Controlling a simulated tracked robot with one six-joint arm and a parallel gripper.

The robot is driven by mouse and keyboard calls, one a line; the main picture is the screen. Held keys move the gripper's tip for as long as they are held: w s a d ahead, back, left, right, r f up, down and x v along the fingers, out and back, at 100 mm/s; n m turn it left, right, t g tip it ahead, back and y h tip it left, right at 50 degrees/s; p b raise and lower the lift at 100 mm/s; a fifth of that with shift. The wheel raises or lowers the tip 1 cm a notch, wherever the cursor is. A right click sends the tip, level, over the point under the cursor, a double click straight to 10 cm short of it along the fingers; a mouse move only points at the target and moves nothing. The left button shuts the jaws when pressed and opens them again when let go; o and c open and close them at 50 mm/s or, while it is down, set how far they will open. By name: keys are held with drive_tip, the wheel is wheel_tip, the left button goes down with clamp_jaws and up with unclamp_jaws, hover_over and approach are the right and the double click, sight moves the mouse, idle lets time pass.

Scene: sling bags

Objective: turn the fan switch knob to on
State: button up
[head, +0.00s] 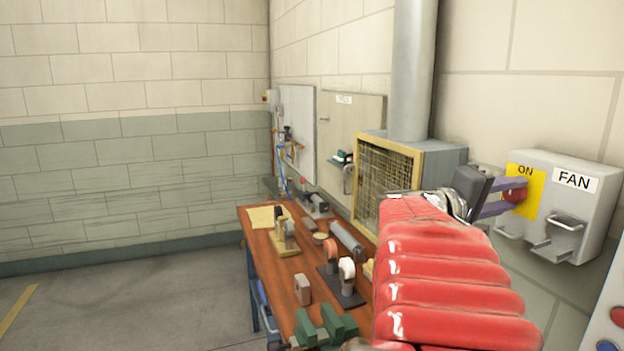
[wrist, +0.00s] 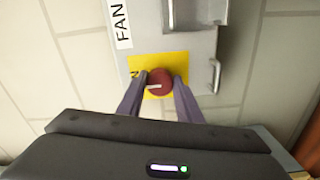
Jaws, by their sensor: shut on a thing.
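The fan switch box (head: 590,190) is a light grey box on the right wall, with a "FAN" label and a yellow plate (head: 525,180) marked "ON". Its red round knob (head: 515,193) sits on the yellow plate; it also shows in the wrist view (wrist: 159,84), with a pale pointer line lying roughly sideways there. My gripper (head: 513,195) reaches the box from the left. In the wrist view its two purple-grey fingers (wrist: 160,86) are shut on the knob, one on each side. Part of the "ON" lettering is hidden by a finger in the wrist view.
Metal handles (head: 565,225) stick out of the box beside the knob. A yellow-framed mesh fan unit (head: 385,180) with a grey duct (head: 412,70) stands left of my arm. A wooden bench (head: 275,265) with several tools lies below. The floor (head: 130,300) at left is clear.

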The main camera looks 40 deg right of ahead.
drive_tip(key=shift+s+f, duration=0.1)
drive_tip(key=shift+f, duration=0.2)
drive_tip(key=o, duration=0.7)
drive_tip(key=shift+c, duration=0.2)
drive_tip(key=o, duration=0.4)
drive_tip(key=shift+r, duration=0.2)
drive_tip(key=shift+v, duration=6.9)
drive_tip(key=shift+f, duration=0.1)
